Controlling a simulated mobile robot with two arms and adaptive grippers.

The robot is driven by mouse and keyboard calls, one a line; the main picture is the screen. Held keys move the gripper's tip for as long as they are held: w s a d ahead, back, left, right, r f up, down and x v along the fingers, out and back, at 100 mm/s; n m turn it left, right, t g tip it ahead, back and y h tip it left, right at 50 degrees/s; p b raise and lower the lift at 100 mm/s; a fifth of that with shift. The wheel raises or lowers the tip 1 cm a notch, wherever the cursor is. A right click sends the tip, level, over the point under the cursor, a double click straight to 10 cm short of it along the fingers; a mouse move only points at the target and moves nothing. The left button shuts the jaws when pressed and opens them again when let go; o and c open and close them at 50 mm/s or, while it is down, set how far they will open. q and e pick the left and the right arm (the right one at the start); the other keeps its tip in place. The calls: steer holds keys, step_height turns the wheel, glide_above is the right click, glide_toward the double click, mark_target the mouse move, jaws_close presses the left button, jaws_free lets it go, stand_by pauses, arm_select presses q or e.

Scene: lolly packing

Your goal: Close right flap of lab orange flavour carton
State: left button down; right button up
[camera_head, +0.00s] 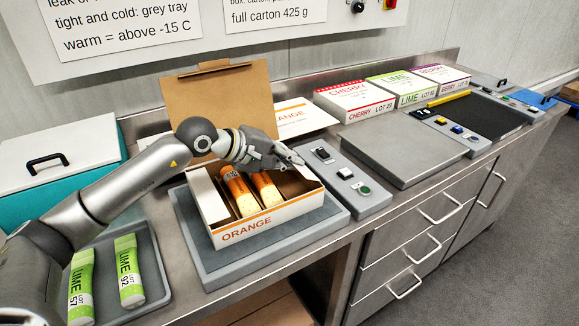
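The orange flavour carton (262,224) stands on a grey platform (225,268), with ORANGE on its front wall. Its brown lid (245,88) stands raised at the back. Two orange lolly tubes (243,194) lie inside, with bare room at the right. I cannot tell whether the fingers are open. My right gripper is not in view.
A tray (150,268) with green LIME tubes is at the left, below a teal cooler (88,190). Button panels (346,180) and a flat grey plate (400,150) lie to the right. CHERRY (354,100), LIME and BERRY cartons stand closed behind.

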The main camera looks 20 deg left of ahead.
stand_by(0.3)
arm_select(q)
steer(key=c, duration=1.7)
jaws_free()
steer(key=v, duration=1.2)
